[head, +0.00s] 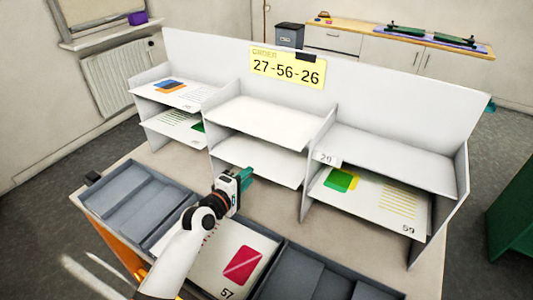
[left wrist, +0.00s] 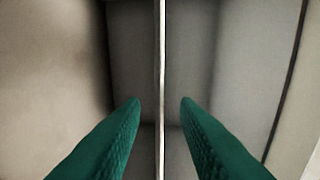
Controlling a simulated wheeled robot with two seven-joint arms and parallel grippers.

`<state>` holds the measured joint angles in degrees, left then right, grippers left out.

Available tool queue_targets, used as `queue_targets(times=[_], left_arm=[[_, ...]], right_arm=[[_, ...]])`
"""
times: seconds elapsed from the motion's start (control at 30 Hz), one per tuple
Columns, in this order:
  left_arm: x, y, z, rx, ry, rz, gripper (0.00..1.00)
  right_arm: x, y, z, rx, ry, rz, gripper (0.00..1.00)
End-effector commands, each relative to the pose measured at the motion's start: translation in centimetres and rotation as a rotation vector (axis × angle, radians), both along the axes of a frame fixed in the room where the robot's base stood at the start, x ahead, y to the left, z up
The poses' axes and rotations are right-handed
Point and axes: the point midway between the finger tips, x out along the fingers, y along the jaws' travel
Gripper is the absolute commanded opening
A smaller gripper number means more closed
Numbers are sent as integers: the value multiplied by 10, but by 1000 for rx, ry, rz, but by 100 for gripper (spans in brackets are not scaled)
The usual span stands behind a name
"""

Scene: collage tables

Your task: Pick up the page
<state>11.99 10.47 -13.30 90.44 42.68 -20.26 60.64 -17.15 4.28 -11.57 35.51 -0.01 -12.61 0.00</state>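A white page (head: 208,272) with a pink-red shape and the number 57 lies in the middle grey tray, partly hidden by my left arm. My left gripper (head: 247,174) is above and behind this page, in front of the middle shelf column. In the left wrist view the two green fingers (left wrist: 161,103) are apart, with a thin pale upright edge between them. I cannot tell whether this edge is a page or part of the furniture. My right gripper is not in view.
A white shelf unit (head: 389,107) stands behind the trays, with a yellow sign (head: 287,81) reading 27-56-26. Page 59 (head: 385,222) lies lower right; other pages lie at left. Both middle shelves (head: 255,160) look empty. Grey trays (head: 127,207) flank the middle one.

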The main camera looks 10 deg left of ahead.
Motion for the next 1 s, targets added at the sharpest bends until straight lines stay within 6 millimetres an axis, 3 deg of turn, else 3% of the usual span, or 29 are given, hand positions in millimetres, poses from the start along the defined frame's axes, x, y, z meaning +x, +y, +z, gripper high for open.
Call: queue_targets(times=[0.2,0.5,0.7,1.0], left_arm=[[27,-10,-1,1,0,-1,28],[31,-11,-2,1,0,0,28],[31,-11,-2,1,1,0,0],[31,-11,-3,1,1,0,0]], right_arm=[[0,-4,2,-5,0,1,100],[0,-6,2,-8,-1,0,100],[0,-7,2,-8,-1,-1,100],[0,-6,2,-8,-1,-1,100]])
